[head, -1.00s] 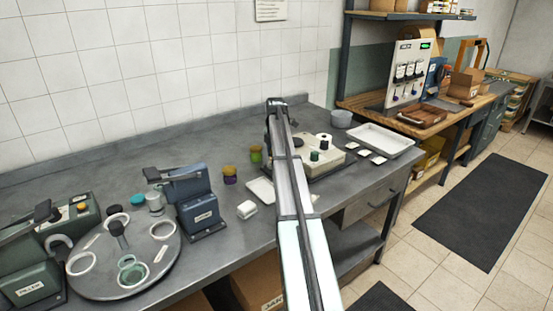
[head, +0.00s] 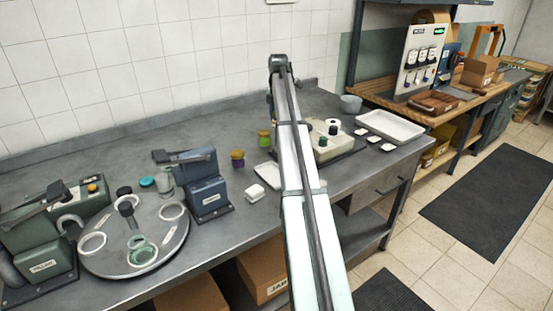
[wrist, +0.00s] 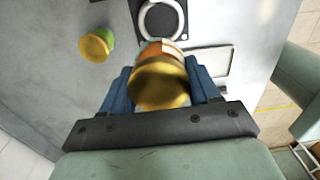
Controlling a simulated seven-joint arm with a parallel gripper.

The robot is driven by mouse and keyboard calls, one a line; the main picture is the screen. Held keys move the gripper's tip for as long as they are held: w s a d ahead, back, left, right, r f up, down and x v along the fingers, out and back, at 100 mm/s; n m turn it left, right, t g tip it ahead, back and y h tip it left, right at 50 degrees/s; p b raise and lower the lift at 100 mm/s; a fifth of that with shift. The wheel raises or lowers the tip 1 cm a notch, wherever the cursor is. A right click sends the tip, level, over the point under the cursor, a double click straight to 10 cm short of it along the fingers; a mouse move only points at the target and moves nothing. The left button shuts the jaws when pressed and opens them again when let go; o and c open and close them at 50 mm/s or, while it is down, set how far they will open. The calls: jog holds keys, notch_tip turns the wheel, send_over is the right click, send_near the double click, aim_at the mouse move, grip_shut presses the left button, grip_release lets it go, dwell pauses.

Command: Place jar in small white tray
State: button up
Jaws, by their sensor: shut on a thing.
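In the wrist view my gripper (wrist: 162,84) is shut on a jar with a gold lid (wrist: 162,85) and orange contents; the jar is blurred. The small white tray (wrist: 210,60) is beyond it to the right, partly covered by the jar and finger. The gripper and held jar are hidden in the head view. A green jar with a gold lid (head: 263,138) stands on the bench and also shows in the wrist view (wrist: 96,45).
A larger white tray (head: 392,126) is at the bench's right end. A round turntable (head: 170,242) holds rings.

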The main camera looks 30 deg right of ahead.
jog(key=s+a+f, duration=0.2)
jog(key=s+a, duration=0.3)
jog(key=a, duration=0.2)
send_near(273, 176)
jog(key=shift+a+f, duration=0.1)
jog(key=shift+f, duration=2.4)
jog(key=shift+f, duration=0.15)
jog(key=o, duration=1.2)
notch_tip(273, 176, up, 12)
jog(key=shift+a+r, duration=0.15)
